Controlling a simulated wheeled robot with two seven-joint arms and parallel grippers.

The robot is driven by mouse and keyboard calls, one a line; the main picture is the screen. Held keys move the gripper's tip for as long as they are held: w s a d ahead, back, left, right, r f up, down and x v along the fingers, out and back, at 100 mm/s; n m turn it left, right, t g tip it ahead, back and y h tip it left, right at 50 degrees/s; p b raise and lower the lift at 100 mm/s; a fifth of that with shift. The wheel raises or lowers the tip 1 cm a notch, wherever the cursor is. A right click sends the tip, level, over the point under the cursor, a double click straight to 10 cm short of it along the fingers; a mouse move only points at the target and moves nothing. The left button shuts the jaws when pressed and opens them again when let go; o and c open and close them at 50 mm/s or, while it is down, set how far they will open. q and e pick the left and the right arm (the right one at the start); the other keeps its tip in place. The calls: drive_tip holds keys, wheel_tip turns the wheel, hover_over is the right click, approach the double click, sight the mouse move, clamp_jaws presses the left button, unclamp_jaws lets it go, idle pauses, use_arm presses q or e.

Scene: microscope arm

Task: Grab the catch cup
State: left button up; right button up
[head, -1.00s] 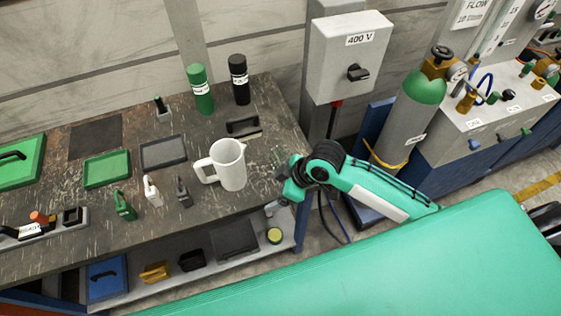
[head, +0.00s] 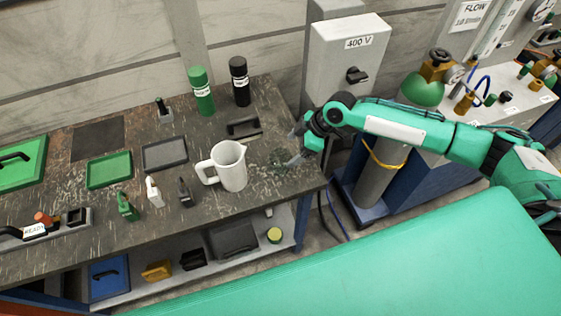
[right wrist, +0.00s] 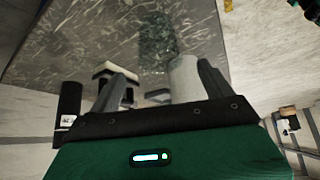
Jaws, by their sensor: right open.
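A clear, greenish, glass-like shape, possibly the catch cup (head: 279,158), is on the bench near its right end, faint against the dark top. It also shows in the right wrist view (right wrist: 157,42), beyond the fingertips. My right gripper (head: 293,148) is open and empty, just right of the clear shape, its fingers pointing left over the bench. A white jug (head: 231,168) with a handle stands upright farther left. In the right wrist view a pale cylinder (right wrist: 186,78) lies beside one finger; I cannot tell whether it is the jug. My left gripper is not in view.
Green (head: 201,90) and black (head: 240,82) bottles stand at the back. A black-handled tool (head: 243,127) lies behind the jug. Small bottles and trays fill the bench's left. A grey 400 V box (head: 345,60) and a gas cylinder (head: 375,185) stand at right.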

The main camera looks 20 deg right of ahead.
sight(288, 152)
drive_tip(key=x, duration=0.3)
drive_tip(key=shift+w+a+f+p, duration=0.1)
drive_tip(key=shift+a+f+p, duration=0.1)
drive_tip(key=shift+p, duration=0.1)
drive_tip(key=shift+a+f+p, duration=0.25)
drive_tip(key=shift+p, duration=0.1)
drive_tip(key=p+x, duration=0.2)
drive_tip(key=x, duration=0.2)
drive_tip(key=shift+w, duration=0.1)
drive_tip(key=shift+a+f, duration=0.1)
drive_tip(key=shift+f, duration=0.25)
drive_tip(key=c, duration=1.1)
